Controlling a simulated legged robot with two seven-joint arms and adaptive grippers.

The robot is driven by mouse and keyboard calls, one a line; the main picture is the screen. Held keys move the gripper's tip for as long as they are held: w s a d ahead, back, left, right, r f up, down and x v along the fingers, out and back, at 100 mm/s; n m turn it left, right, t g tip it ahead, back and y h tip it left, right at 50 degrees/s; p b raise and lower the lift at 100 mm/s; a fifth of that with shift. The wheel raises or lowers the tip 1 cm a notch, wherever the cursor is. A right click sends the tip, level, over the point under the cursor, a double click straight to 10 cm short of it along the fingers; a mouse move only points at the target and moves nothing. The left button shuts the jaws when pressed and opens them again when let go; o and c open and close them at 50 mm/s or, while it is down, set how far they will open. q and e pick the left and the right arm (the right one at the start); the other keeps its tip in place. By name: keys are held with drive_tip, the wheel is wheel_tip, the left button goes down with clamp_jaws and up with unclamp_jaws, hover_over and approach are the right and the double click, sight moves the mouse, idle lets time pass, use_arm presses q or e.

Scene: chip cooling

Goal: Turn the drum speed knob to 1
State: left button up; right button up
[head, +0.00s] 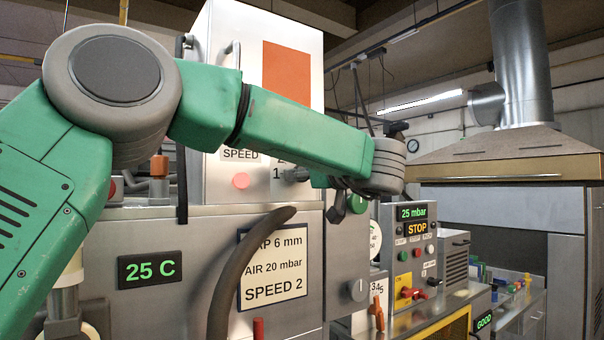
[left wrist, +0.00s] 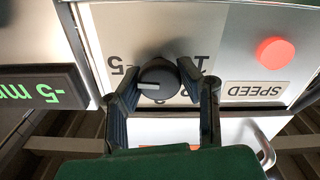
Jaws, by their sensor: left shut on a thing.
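My left gripper (left wrist: 159,76) is shut on the knob, one finger on each side. In the head view my left gripper (head: 303,176) is at the panel, and its fingers mostly hide the knob. My right gripper is not in view.
A red button (left wrist: 275,50) is beside the SPEED label. A green-lit display (left wrist: 42,91) is at the left. In the head view, a dark curved bar (head: 240,265) crosses in front of the SPEED 2 card (head: 272,268). A control box with STOP (head: 415,229) stands to the right.

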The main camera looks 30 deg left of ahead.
use_arm(q)
drive_tip(key=shift+f+n+b, duration=0.3)
drive_tip(key=shift+f, duration=0.15)
drive_tip(key=n+b, duration=0.2)
drive_tip(key=shift+f+n, duration=0.1)
drive_tip(key=shift+n, duration=0.3)
drive_tip(key=n+b, duration=0.4)
drive_tip(key=n, duration=0.1)
drive_tip(key=shift+w, duration=0.1)
drive_tip(key=n+b, duration=0.4)
drive_tip(key=n, duration=0.1)
drive_tip(key=shift+n+b, duration=0.35)
drive_tip(key=shift+n, duration=0.05)
drive_tip(key=shift+n+b, duration=1.05)
drive_tip(key=shift+n, duration=0.55)
